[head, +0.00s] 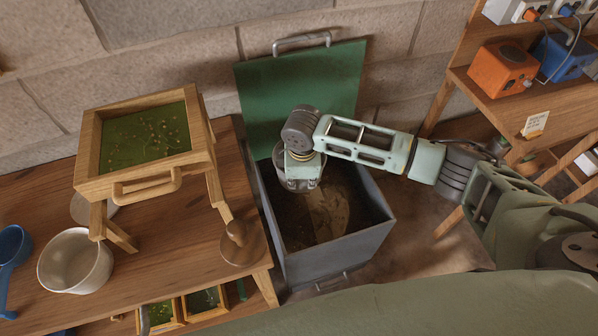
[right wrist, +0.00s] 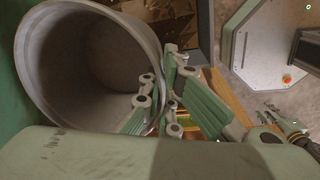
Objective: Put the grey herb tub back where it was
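The grey herb tub (right wrist: 85,60) fills the left of the right wrist view, tipped on its side with its mouth toward the camera. The inside that shows looks bare. My right gripper (right wrist: 165,112) is shut on its wall at the rim, one finger inside and one outside. In the head view the tub is mostly hidden under my right wrist (head: 301,176), over the open grey bin (head: 345,248). Dark matter with a paler brown patch lies in the bin. My left gripper (right wrist: 272,114) shows small at the right of the wrist view, its fingers apart.
The bin's green lid (head: 305,85) stands open against the block wall. Left is a wooden table (head: 180,262) with a raised herb-strewn tray (head: 90,150), a pale pot (head: 72,262) and a blue scoop (head: 12,245). Right is a bench (head: 520,105) with orange and blue boxes.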

